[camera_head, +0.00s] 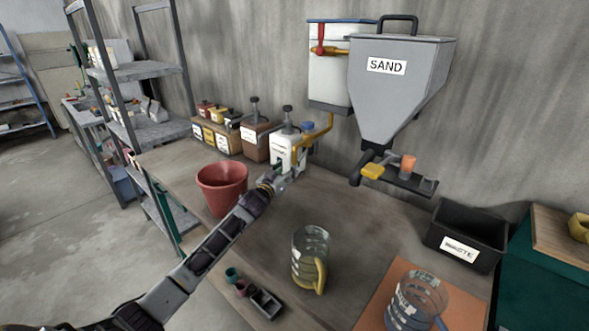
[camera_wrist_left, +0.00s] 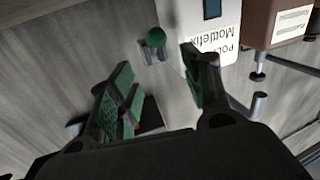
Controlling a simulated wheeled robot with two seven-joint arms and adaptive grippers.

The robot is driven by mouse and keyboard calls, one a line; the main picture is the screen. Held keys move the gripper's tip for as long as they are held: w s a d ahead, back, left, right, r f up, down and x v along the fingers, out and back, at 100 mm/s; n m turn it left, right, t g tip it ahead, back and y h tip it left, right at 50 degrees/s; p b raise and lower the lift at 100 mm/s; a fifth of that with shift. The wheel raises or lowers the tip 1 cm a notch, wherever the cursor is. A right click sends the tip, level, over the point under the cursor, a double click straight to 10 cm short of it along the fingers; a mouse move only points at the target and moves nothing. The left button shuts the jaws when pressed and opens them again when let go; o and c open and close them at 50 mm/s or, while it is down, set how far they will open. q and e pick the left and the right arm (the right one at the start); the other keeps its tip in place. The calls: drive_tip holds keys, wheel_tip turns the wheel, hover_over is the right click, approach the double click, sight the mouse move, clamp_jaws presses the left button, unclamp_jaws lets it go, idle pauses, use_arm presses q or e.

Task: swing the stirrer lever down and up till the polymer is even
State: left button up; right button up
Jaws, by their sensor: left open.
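The white polymer container (camera_head: 287,148) with a dark pump top stands on the bench against the wall. Its lettered face (camera_wrist_left: 212,28) shows upside down in the left wrist view, partly cut off. A green ball knob (camera_wrist_left: 156,37) on a small grey bracket sits beside that face, possibly the end of the stirrer lever; the lever's shaft is not clear. My left gripper (camera_head: 283,178) is at the front of the container. In the left wrist view its green-padded fingers (camera_wrist_left: 158,68) are apart, with the knob beyond the gap and nothing between them. My right gripper is not in view.
A red bucket (camera_head: 222,187) stands left of my left gripper. A yellow-handled jug (camera_head: 310,252) and another jug (camera_head: 415,298) stand nearer. The SAND hopper (camera_head: 400,85) hangs at right above the bench, with the waste bin (camera_head: 466,237) below right.

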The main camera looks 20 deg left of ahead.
sight(302, 157)
use_arm(q)
wheel_tip(302, 157, down, 3)
drive_tip(key=shift+w+d+r, duration=0.1)
drive_tip(key=shift+w+r, duration=0.05)
drive_tip(key=shift+w, duration=1.6)
drive_tip(key=shift+w+d, duration=0.15)
drive_tip(key=shift+w, duration=1.75)
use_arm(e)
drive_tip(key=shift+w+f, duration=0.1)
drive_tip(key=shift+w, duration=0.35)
use_arm(q)
drive_tip(key=shift+w, duration=0.1)
